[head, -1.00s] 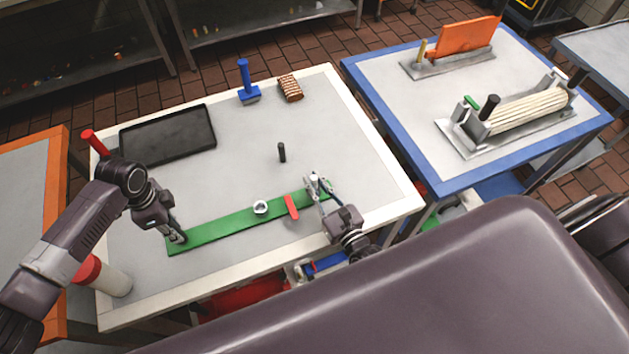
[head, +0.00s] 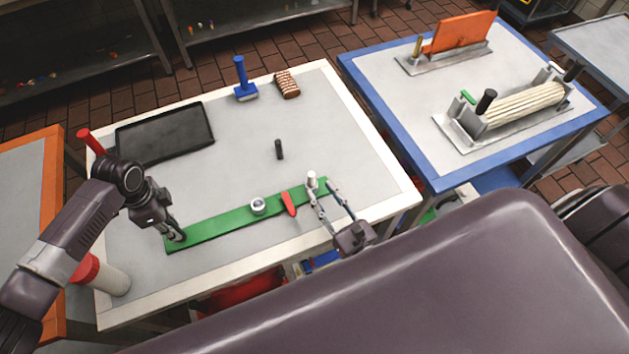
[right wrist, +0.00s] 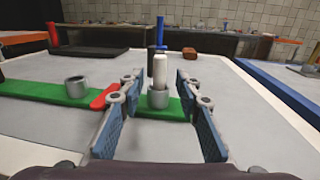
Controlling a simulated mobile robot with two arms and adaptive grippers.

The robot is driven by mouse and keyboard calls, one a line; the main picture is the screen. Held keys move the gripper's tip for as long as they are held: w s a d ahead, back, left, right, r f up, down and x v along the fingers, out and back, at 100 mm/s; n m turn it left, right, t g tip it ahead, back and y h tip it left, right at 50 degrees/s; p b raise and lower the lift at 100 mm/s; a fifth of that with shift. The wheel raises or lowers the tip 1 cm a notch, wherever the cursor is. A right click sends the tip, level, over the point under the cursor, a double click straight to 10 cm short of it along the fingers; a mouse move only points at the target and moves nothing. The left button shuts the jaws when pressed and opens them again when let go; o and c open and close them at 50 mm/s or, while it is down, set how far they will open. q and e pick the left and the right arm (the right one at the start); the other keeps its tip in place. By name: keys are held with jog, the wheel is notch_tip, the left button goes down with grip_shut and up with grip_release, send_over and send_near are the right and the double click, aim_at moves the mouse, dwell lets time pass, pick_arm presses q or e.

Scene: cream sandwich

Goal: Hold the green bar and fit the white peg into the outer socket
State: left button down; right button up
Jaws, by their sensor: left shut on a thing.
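The green bar (head: 225,222) lies flat on the white-edged table. My left gripper (head: 177,236) is shut on its left end. The white peg (head: 311,176) stands upright at the bar's right end. In the right wrist view the peg (right wrist: 160,70) stands inside the grey outer socket (right wrist: 158,99), its upper part rising above the rim. How deep it sits is hidden. My right gripper (head: 323,191) is open, its fingers on either side of the peg's line and apart from it. A second grey socket (head: 258,206) on the bar is empty.
A red piece (head: 288,203) lies across the bar between the sockets. A black peg (head: 279,149) stands behind the bar. A black tray (head: 165,137), a blue-handled tool (head: 243,80) and a brown striped block (head: 286,84) are farther back. A red-topped white cylinder (head: 108,276) is front left.

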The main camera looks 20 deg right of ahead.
jog(key=s, duration=0.5)
jog(key=shift+s+d, duration=0.35)
jog(key=shift+s, duration=0.05)
pick_arm(q)
jog(key=c, duration=1.5)
grip_release()
jog(key=shift+r+p, duration=2.4)
jog(key=shift+r, duration=2.15)
pick_arm(e)
jog(key=shift+r, duration=2.4)
